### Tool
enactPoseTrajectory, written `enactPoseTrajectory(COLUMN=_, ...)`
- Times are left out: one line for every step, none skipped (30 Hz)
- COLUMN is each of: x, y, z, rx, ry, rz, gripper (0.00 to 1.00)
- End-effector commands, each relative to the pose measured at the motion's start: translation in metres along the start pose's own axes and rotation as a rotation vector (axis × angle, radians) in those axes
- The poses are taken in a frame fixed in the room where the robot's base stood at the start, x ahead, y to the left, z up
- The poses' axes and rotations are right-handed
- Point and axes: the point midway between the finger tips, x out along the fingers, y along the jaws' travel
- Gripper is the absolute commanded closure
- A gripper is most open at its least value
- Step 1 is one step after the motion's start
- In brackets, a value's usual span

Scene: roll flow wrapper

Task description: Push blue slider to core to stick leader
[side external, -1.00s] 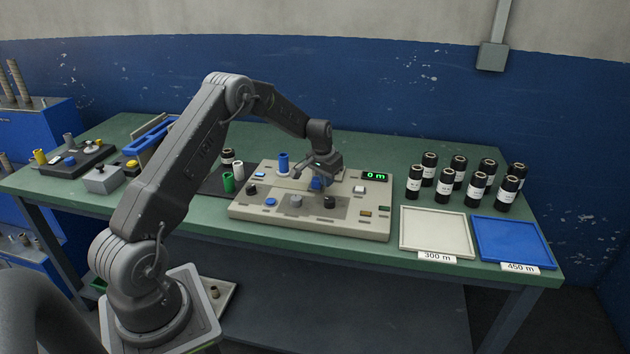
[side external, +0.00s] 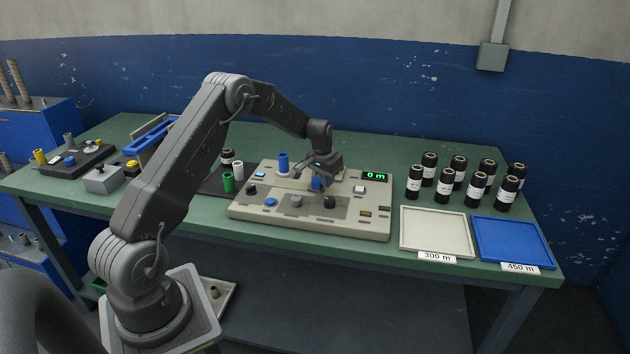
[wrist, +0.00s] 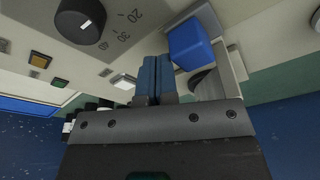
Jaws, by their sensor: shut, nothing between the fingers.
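The blue slider (wrist: 189,43) is a blue block on the beige machine (side external: 240,208). The display (side external: 375,176) reads 0 m.
Several black rolls (side external: 460,168) stand at the right, behind a white tray (side external: 434,210) and a blue tray (side external: 513,220). A green core (side external: 228,182) and a white core (side external: 238,170) stand left of the machine. A black knob (wrist: 80,20) is near my fingers.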

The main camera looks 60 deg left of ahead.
Motion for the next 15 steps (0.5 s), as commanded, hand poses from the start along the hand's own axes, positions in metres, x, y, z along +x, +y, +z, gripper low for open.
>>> enactPoseTrajectory(x=0.0, y=0.0, z=0.0, rx=0.0, ry=0.0, rz=0.0, gripper=1.0)
enactPoseTrajectory(x=0.0, y=-0.001, z=0.0, rx=0.0, ry=0.0, rz=0.0, gripper=1.0)
enactPoseTrajectory(x=0.0, y=-0.002, z=0.001, rx=-0.001, ry=0.0, rz=0.0, gripper=1.0)
enactPoseTrajectory(x=0.0, y=-0.003, z=0.002, rx=-0.001, ry=0.0, rz=0.0, gripper=1.0)
enactPoseTrajectory(x=-0.001, y=-0.005, z=0.002, rx=-0.001, ry=0.0, rz=0.0, gripper=1.0)
enactPoseTrajectory(x=-0.001, y=-0.007, z=0.004, rx=-0.002, ry=0.0, rz=0.0, gripper=1.0)
enactPoseTrajectory(x=-0.001, y=-0.009, z=0.004, rx=-0.003, ry=-0.001, rz=0.0, gripper=1.0)
enactPoseTrajectory(x=-0.001, y=-0.01, z=0.005, rx=-0.003, ry=-0.001, rz=0.0, gripper=1.0)
enactPoseTrajectory(x=-0.002, y=-0.012, z=0.007, rx=-0.003, ry=-0.001, rz=0.0, gripper=1.0)
enactPoseTrajectory(x=-0.002, y=-0.014, z=0.007, rx=-0.002, ry=-0.001, rz=0.0, gripper=1.0)
enactPoseTrajectory(x=-0.002, y=-0.015, z=0.008, rx=-0.002, ry=-0.001, rz=0.0, gripper=1.0)
enactPoseTrajectory(x=-0.002, y=-0.017, z=0.009, rx=-0.002, ry=0.0, rz=0.0, gripper=1.0)
enactPoseTrajectory(x=-0.003, y=-0.018, z=0.01, rx=-0.002, ry=0.0, rz=0.0, gripper=1.0)
enactPoseTrajectory(x=-0.003, y=-0.02, z=0.011, rx=-0.002, ry=0.0, rz=0.0, gripper=1.0)
enactPoseTrajectory(x=-0.003, y=-0.022, z=0.012, rx=-0.003, ry=0.0, rz=0.0, gripper=1.0)
